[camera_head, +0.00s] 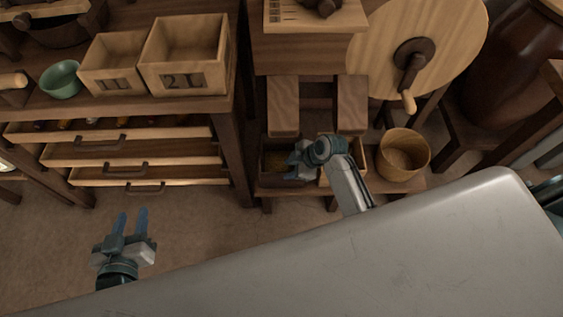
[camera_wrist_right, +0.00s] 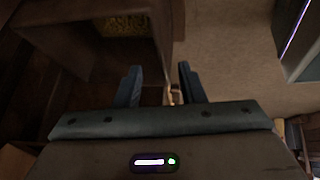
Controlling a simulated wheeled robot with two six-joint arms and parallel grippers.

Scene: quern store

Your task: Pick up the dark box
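The dark box (camera_head: 274,176) stands on the low shelf under the quern bench, with yellowish contents inside. Part of it is hidden by my right gripper (camera_head: 297,161), which is over its right side. In the right wrist view the dark box (camera_wrist_right: 98,48) fills the upper left, beyond the fingers. There my right gripper (camera_wrist_right: 161,78) is open, its two blue fingers apart, with a corner of the box showing between them. I cannot tell whether they touch it. My left gripper (camera_head: 131,220) is open and empty above the floor at lower left.
A lighter wooden box edge shows right of the dark box, partly behind my right arm. A round wooden tub (camera_head: 402,156) stands at the shelf's right end. A drawer cabinet (camera_head: 140,152) stands left, with bins (camera_head: 190,80) and a green bowl (camera_head: 61,80) on top.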

